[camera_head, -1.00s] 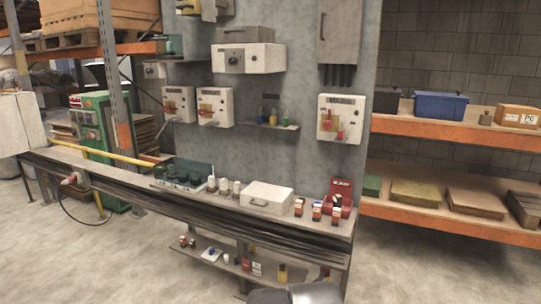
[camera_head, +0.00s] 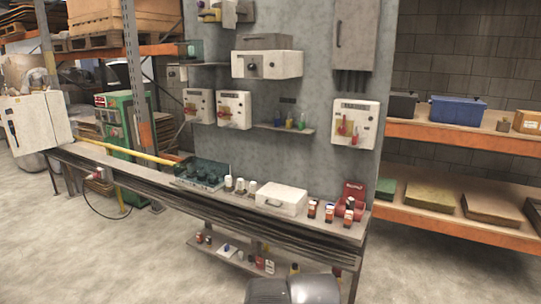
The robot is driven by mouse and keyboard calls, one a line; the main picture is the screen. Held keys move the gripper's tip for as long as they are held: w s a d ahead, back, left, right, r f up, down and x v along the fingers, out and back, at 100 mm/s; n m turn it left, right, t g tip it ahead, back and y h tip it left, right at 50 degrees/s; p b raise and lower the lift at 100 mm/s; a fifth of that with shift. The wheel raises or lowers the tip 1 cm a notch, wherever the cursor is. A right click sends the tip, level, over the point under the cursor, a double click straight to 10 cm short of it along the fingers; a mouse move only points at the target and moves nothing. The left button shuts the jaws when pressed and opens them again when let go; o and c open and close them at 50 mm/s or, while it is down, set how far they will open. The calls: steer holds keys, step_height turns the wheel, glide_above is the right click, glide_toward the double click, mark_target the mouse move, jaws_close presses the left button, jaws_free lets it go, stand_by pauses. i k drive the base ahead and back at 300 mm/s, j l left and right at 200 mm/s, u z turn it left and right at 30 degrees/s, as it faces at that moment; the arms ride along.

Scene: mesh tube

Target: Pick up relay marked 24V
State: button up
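Several small orange-red and dark blocks stand near the right end of the long workbench (camera_head: 130,177). They include a left block (camera_head: 312,209), a middle block (camera_head: 329,212) and a right block (camera_head: 348,217). They look like relays, but their markings are too small to read, so I cannot tell which one bears 24V. A red box (camera_head: 355,193) stands just behind them. A grey rounded part of my own arm shows at the bottom edge. My gripper is not in view.
A white case (camera_head: 281,199), white bottles (camera_head: 240,186) and a green tray (camera_head: 200,173) stand on the bench. A lower shelf (camera_head: 225,256) holds small items. Control boxes (camera_head: 355,124) hang on the wall panel. Orange racks stand right and left. The floor in front is clear.

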mark_target(312, 205)
steer(key=i+l, duration=0.15)
steer(key=i, duration=0.3)
steer(key=i+l+u, duration=0.1)
steer(key=i, duration=0.35)
steer(key=i+l, duration=0.25)
steer(key=i, duration=0.2)
steer(key=i+l+u, duration=0.1)
steer(key=i, duration=0.3)
